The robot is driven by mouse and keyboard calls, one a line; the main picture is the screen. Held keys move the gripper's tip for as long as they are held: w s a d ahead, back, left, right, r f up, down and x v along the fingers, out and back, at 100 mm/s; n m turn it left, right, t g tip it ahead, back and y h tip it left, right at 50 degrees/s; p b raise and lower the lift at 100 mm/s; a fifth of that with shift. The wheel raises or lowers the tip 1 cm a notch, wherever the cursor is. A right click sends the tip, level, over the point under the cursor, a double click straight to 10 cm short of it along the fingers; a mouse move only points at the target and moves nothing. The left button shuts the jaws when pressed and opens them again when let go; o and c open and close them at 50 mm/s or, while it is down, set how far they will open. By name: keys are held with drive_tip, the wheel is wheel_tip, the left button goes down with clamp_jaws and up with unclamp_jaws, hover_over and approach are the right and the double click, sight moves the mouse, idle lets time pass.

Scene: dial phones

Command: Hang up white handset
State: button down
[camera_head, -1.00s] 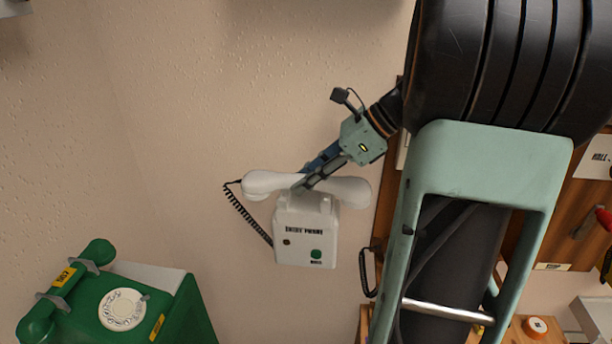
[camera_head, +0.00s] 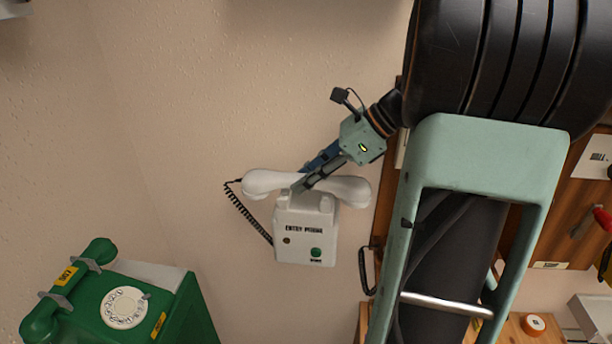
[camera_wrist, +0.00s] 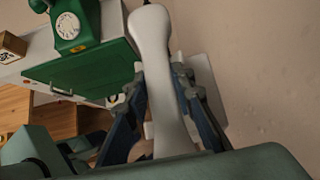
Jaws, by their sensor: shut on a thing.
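The white handset (camera_head: 262,184) lies roughly level across the top of the white entry phone base (camera_head: 306,245) on the wall. A black coiled cord (camera_head: 246,217) runs from its left end to the base. My gripper (camera_head: 299,189) is shut on the middle of the handset, coming from the upper right. In the wrist view the white handset (camera_wrist: 150,35) runs lengthwise between the fingers of my gripper (camera_wrist: 160,75). Whether the handset touches the base's cradle prongs cannot be told. Part of the base shows behind it in the wrist view.
A green rotary phone (camera_head: 125,305) with its own handset stands at the lower left. A wooden board (camera_head: 560,220) with labels and items is at the right, partly behind my arm. The wall left of and above the entry phone is clear.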

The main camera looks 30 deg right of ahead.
drive_tip(key=shift+f+b, duration=0.55)
drive_tip(key=shift+f, duration=0.5)
drive_tip(key=c, duration=1.6)
unclamp_jaws()
drive_tip(key=shift+r, duration=0.1)
wheel_tip(320, 180, up, 10)
drive_tip(key=shift+f, duration=0.1)
